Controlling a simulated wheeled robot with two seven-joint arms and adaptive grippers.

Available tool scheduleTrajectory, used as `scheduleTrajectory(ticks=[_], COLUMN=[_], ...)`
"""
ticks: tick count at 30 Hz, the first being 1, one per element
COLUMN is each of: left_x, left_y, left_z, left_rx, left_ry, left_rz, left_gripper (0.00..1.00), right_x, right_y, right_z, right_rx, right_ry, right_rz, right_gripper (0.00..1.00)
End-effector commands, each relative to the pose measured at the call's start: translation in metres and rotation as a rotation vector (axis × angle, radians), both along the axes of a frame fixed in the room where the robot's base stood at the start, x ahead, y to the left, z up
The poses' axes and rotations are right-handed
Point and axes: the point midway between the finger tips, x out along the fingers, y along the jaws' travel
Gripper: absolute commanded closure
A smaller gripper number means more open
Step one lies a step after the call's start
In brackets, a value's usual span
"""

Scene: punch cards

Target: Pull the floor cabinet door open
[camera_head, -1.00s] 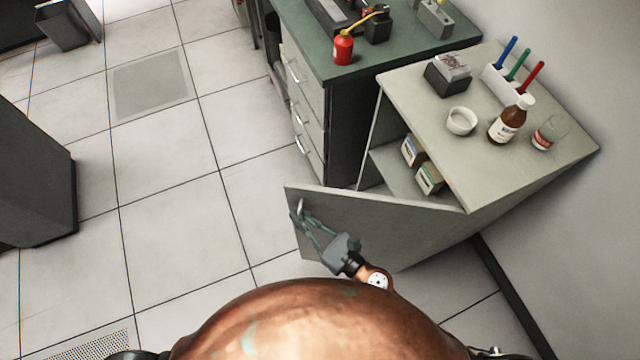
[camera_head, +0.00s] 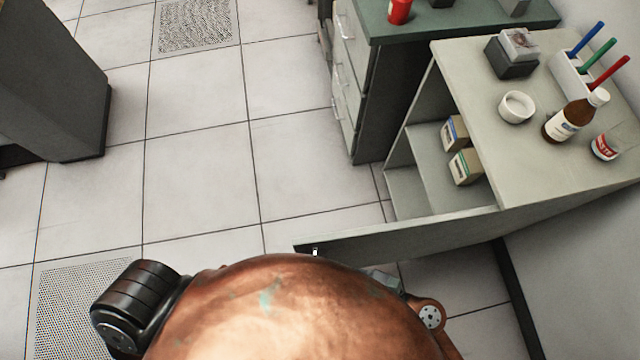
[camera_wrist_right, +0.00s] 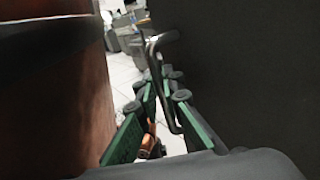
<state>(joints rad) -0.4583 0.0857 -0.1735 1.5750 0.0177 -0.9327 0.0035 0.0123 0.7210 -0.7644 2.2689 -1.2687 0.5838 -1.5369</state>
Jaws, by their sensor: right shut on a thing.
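The floor cabinet (camera_head: 465,85) stands at the right with its door (camera_head: 410,239) swung wide open, so its shelves show. The door's top edge runs leftward from the cabinet's front corner. In the right wrist view the door is a dark panel (camera_wrist_right: 250,70) on the right. Its metal bar handle (camera_wrist_right: 154,62) passes between the green fingers of my right gripper (camera_wrist_right: 168,88), which is shut on it. In the head view only the handle's tip (camera_head: 315,251) shows, and my body hides most of the right gripper. My left gripper is out of view.
Two small boxes (camera_head: 465,166) sit on the cabinet's shelf. A cup (camera_head: 516,107), a brown bottle (camera_head: 575,118) and a pen holder (camera_head: 572,78) stand on top. A green-topped drawer desk (camera_head: 455,28) adjoins behind. Tiled floor (camera_head: 200,180) to the left is clear.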

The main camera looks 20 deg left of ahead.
Motion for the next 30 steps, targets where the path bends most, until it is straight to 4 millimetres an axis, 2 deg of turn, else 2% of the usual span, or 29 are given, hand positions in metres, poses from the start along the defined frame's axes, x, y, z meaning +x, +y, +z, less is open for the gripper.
scheduleTrajectory(ticks=[13, 14, 17, 26, 30], left_x=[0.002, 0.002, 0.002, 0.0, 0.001], left_y=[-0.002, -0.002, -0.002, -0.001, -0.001], left_z=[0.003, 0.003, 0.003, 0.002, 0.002], left_rx=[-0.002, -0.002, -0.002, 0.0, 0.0], left_ry=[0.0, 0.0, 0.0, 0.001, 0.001], left_rz=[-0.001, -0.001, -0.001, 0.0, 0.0], left_gripper=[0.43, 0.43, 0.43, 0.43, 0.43], right_x=[-0.002, -0.002, -0.002, -0.002, -0.002], right_y=[-0.002, -0.002, -0.002, -0.003, -0.017], right_z=[0.003, 0.003, 0.003, 0.001, 0.0], right_rx=[0.004, 0.004, 0.004, 0.001, -0.001], right_ry=[-0.002, -0.002, -0.002, -0.001, 0.002], right_rz=[0.007, 0.007, 0.007, 0.007, 0.005], right_gripper=[1.0, 0.91, 0.85, 0.85, 0.85])
